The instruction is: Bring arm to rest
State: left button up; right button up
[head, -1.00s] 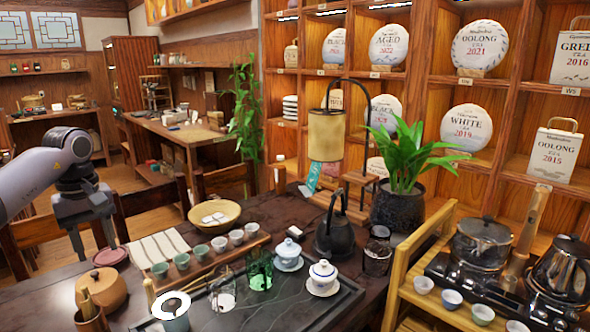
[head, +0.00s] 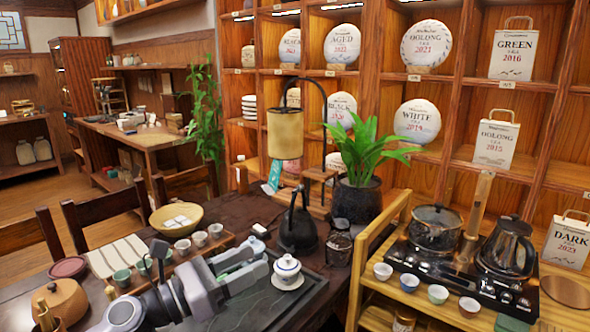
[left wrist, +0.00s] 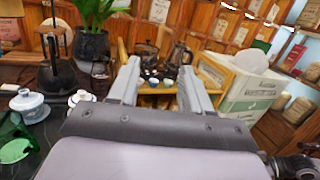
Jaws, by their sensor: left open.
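My left gripper (head: 254,262) reaches in from the lower left of the head view, above the dark tea tray (head: 312,300). Its two fingers point right, with a gap between them. In the left wrist view the left gripper (left wrist: 160,70) is open, with nothing between its fingers. The arm hides part of the tray and some cups. A lidded white cup (head: 287,272) stands just right of the fingers in the head view. My right gripper is in neither view.
A black kettle (head: 298,228) and a potted plant (head: 356,198) stand behind the tray. A wooden stand (head: 357,262) at right carries cups, a glass pot (head: 436,228) and a steel kettle (head: 506,248). Shelves of tea cakes line the back wall.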

pick_arm(q)
jog(key=s+a+f+n+t+y, duration=0.2)
jog(key=s+a+f+n+y, duration=0.45)
jog(key=n, duration=0.95)
jog(key=s+a+f+n+t+y, duration=0.1)
jog(key=a+f+n+t+y, duration=0.25)
jog(key=a+n+y, duration=0.9)
jog(key=s+d+f+n+g+h, duration=0.2)
jog(key=s+f+n+g, duration=0.5)
jog(key=s, duration=0.5)
jog(key=s+d+f+n+g+h, duration=0.1)
jog(key=s+d+f+n+g, duration=0.1)
jog(key=s+f+n+g, duration=0.6)
jog(key=w+d+f+t+h+b, duration=0.2)
jog(key=w+d+f+t+b, duration=0.1)
jog(key=f+t, duration=0.6)
jog(key=shift+d+f+n, duration=0.15)
jog(key=shift+f+n, duration=0.2)
jog(key=shift+f, duration=0.35)
